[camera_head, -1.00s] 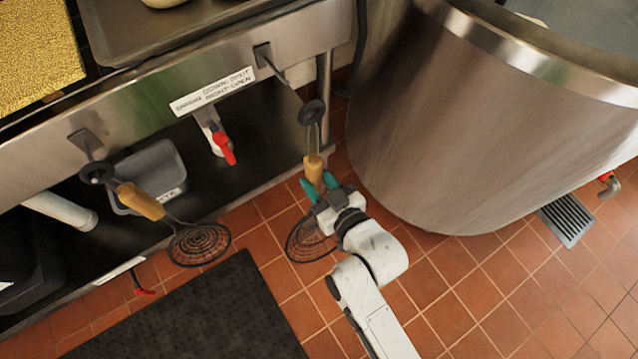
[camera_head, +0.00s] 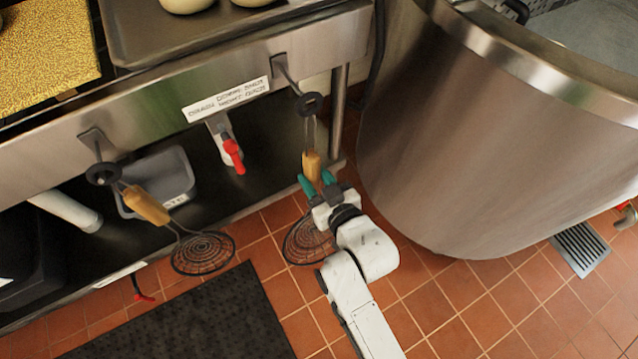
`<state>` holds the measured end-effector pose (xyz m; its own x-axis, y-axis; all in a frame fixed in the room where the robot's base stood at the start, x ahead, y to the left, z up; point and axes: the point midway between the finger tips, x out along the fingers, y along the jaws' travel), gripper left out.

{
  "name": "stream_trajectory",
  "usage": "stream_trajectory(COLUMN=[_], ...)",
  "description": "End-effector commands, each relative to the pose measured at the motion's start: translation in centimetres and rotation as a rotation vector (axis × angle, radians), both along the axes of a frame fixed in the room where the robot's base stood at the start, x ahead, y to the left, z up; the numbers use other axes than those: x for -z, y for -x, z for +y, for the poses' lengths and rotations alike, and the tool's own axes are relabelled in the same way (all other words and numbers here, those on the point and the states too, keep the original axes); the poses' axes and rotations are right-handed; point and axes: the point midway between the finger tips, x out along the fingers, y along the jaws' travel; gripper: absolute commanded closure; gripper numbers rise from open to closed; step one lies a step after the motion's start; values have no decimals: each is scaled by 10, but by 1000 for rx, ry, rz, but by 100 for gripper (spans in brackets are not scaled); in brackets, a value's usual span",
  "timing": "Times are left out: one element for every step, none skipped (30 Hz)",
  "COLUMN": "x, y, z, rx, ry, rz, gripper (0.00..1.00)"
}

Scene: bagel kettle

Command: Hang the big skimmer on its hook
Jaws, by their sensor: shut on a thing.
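My gripper (camera_head: 318,184), with teal fingers, is shut on the lower part of the yellow handle of a skimmer, taken as the big skimmer (camera_head: 311,165). Its black ring (camera_head: 310,104) is at the top, and its round dark mesh head (camera_head: 308,241) hangs below, partly hidden by my gripper. The right hook (camera_head: 286,73) sticks out from the steel counter front. Its tip meets the ring in the picture; I cannot tell whether the ring is around it. A second skimmer (camera_head: 147,205) hangs at the left hook (camera_head: 97,142).
A large steel kettle (camera_head: 450,150) stands close on the right. A red-handled valve (camera_head: 233,155) and a grey bin (camera_head: 165,178) are under the counter. A dark mat (camera_head: 195,320) lies on the tiled floor.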

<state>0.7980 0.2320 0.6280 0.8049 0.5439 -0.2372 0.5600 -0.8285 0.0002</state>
Motion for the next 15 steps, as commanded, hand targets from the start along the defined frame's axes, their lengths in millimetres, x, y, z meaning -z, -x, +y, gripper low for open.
stream_trajectory(x=[-1,-1,-1,-1,0,0,0,0,1,1,1,1,1,1,1], y=[-3,-5,-6,-7,-9,-10,-12,-13,-15,-16,-17,-19,-20,-22,-23], z=[2,3,4,5,6,7,8,9,10,11,12,13,14,15,16], rx=[0,0,0,0,0,0,0,0,0,0,0,0,0,-1,-1], ry=[-3,-3,-3,-3,-3,-3,-2,-2,-1,-1,-1,-2,-2,-2,-4], rz=[-6,-6,-6,-4,-4,-4,-5,-5,-5,-5,-5,-5,-5,-5,-5], gripper=[100,100,100,100,100,100,100,100,100,100,100,100,100,100,100])
